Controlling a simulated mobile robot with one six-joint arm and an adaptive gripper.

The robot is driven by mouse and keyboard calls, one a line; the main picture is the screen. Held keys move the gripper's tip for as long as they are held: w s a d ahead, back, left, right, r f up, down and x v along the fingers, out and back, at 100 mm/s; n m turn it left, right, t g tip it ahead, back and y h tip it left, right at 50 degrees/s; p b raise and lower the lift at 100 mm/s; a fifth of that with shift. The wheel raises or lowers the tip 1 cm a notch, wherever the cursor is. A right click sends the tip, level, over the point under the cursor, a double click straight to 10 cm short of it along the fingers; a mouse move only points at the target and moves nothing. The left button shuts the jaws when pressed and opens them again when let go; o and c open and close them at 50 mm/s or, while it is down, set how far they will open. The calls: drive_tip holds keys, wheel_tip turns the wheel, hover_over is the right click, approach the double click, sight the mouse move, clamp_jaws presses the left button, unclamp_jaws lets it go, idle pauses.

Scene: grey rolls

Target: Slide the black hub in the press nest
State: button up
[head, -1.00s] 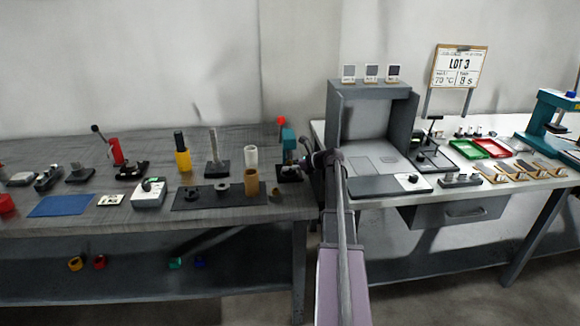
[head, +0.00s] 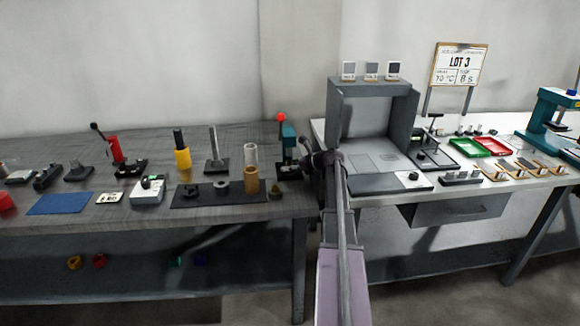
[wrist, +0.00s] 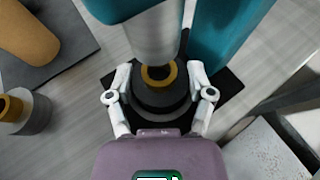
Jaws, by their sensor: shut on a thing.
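The black hub (wrist: 158,98) is a dark round piece with a brass-coloured ring in its middle, seen in the wrist view. My gripper (wrist: 160,78) is shut on it, one finger on each side. The hub is low over the dark base of the teal press (wrist: 222,30), under the pale ram (wrist: 153,38). I cannot tell whether it is seated in the nest, which is hidden beneath it. In the head view the press (head: 288,140) stands at the right end of the left bench, my gripper (head: 307,160) beside it; the hub does not show clearly there.
A dark mat (head: 215,200) left of the press holds grey rings and a tan cylinder (head: 251,182). A pale cylinder (head: 250,155) stands behind. The grey booth (head: 372,90) on the right bench is close to my arm. The press column stands right beside my fingers.

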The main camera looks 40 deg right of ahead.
drive_tip(key=shift+f, duration=0.1)
drive_tip(key=o, duration=1.3)
drive_tip(key=shift+r, duration=0.25)
drive_tip(key=shift+r+p, duration=0.6)
drive_tip(key=shift+p, duration=0.15)
drive_tip(key=shift+s+a+f, duration=0.2)
drive_tip(key=shift+s, duration=0.05)
drive_tip(key=s+a, duration=0.1)
drive_tip(key=s, duration=0.1)
drive_tip(key=s+a, duration=0.2)
drive_tip(key=s, duration=0.1)
drive_tip(key=shift+s+a, duration=0.25)
drive_tip(key=shift+s, duration=0.1)
drive_tip(key=shift+s+a+r+p, duration=0.45)
drive_tip(key=shift+s+a+r, duration=0.1)
drive_tip(key=shift+s, duration=0.25)
drive_tip(key=shift+s+a+r+p, duration=0.4)
drive_tip(key=shift+s+r, duration=0.1)
drive_tip(key=shift+s, duration=0.25)
